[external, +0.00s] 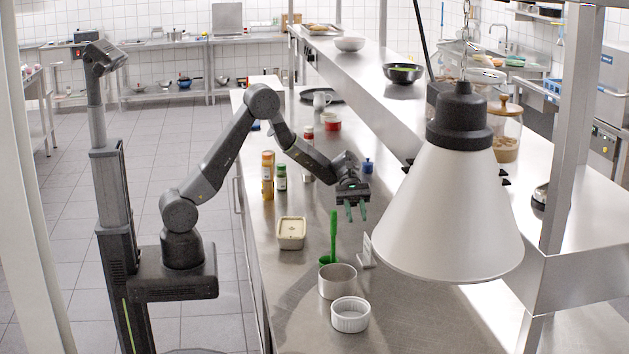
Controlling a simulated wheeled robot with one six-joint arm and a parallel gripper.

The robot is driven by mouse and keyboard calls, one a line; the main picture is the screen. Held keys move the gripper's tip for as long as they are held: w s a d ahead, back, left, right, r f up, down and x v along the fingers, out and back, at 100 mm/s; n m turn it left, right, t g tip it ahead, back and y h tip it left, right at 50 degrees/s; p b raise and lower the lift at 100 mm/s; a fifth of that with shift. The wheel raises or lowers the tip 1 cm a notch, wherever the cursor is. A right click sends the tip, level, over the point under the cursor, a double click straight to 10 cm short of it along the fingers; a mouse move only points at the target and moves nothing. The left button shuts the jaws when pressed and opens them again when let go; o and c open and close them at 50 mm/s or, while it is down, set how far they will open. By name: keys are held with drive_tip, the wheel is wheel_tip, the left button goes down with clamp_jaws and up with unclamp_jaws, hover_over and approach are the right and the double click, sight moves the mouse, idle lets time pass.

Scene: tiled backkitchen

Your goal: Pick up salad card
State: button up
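A small pale card in a stand (367,248) is upright on the steel counter, just left of the large lamp shade. It is the only card-like thing I can make out; any writing on it is too small to read. My gripper (356,212) points down above and slightly left of the card, apart from it. Its two green fingertips are spread, with nothing between them.
A green utensil (333,236), a metal pot (337,281), a white ramekin (351,315) and a cream tub (291,233) stand nearby on the counter (300,330). The hanging lamp (450,205) closely borders the card's right side in this view.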

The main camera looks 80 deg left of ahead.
drive_tip(key=w+a+n, duration=0.1)
drive_tip(key=a, duration=0.1)
drive_tip(key=p, duration=0.1)
approach(367, 259)
drive_tip(key=d, duration=0.1)
drive_tip(key=d+r, duration=0.1)
drive_tip(key=d, duration=0.1)
drive_tip(key=shift+r+t+h, duration=0.2)
drive_tip(key=shift+t+h, duration=0.2)
drive_tip(key=p+x, duration=0.2)
drive_tip(key=x, duration=0.3)
drive_tip(key=shift+s+d+r, duration=0.1)
drive_tip(key=shift+s+d, duration=0.05)
drive_tip(key=shift+d, duration=0.05)
clamp_jaws()
